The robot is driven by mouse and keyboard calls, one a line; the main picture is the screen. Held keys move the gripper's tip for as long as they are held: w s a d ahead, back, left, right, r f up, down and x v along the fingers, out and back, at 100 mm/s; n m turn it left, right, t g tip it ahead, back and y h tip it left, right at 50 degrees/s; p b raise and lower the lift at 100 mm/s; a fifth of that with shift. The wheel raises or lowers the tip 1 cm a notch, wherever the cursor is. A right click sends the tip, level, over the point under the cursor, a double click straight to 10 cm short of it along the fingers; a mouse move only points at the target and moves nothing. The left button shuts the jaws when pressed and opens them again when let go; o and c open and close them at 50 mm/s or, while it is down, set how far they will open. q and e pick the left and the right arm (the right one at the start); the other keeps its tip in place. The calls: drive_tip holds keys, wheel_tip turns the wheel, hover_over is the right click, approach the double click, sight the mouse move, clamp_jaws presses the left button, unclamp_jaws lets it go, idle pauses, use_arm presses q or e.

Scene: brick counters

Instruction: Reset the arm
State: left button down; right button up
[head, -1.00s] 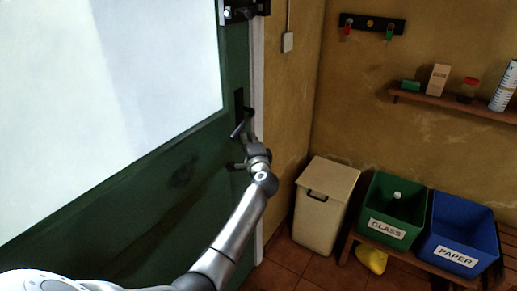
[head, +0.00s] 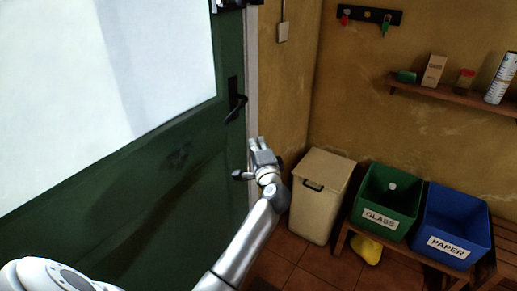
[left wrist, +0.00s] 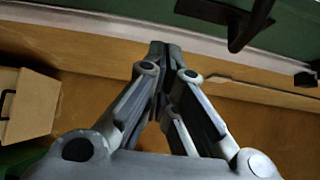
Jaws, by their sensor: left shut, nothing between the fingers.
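My left arm reaches up from the bottom of the head view. Its gripper (head: 258,143) is shut and empty, in front of the door's right edge and frame. The green door (head: 110,200) has a large pale pane and a black lever handle (head: 236,103). The gripper is below and to the right of the handle, apart from it. In the left wrist view the fingertips (left wrist: 165,46) meet with nothing between them, and the handle (left wrist: 236,20) shows beyond them at the top. My right gripper is out of view.
A beige lidded bin (head: 321,195) stands right of the arm. A green GLASS bin (head: 388,203) and a blue PAPER bin (head: 452,226) sit on a wooden bench. A shelf (head: 450,95) with small items and a key rack (head: 369,15) are on the wall.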

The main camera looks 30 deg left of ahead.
use_arm(q)
drive_tip(key=shift+v, duration=0.9)
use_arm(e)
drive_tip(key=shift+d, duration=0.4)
